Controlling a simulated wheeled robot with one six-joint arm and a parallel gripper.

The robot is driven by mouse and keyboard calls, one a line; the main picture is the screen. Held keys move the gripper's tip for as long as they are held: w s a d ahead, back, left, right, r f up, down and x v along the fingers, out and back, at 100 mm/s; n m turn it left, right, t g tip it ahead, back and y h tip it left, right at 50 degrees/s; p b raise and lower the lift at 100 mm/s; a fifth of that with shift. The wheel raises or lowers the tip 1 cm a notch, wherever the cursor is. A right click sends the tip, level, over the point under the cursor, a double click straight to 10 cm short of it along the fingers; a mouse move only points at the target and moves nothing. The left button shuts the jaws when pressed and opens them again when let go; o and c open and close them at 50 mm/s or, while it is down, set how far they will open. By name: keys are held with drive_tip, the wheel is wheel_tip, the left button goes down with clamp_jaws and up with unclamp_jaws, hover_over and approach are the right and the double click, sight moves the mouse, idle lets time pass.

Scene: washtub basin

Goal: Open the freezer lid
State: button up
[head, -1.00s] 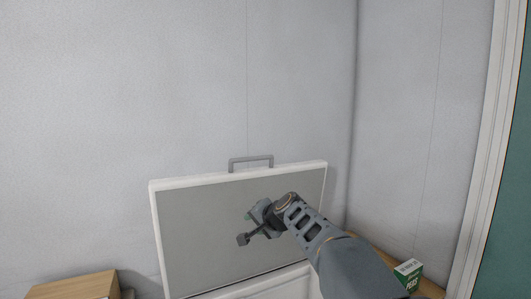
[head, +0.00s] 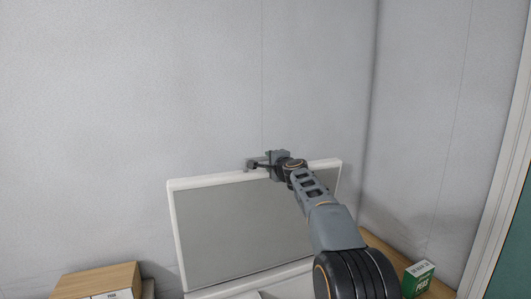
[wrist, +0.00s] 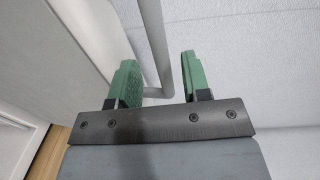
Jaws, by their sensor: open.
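The freezer lid (head: 245,232) stands raised, near upright, in the head view, its grey inner face toward me and its white rim showing. My gripper (head: 258,164) is at the lid's top edge and hides most of the handle there. In the wrist view my gripper (wrist: 158,85) is open, with its two green finger pads apart.
A cardboard box (head: 98,281) is at the lower left. A green and white peas box (head: 418,277) stands on a wooden surface (head: 385,250) at the lower right. Pale walls (head: 270,70) rise close behind the lid.

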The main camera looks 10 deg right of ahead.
sight(267, 159)
drive_tip(key=shift+p+x, duration=1.15)
drive_tip(key=shift+x, duration=0.85)
drive_tip(key=shift+c, duration=0.4)
clamp_jaws()
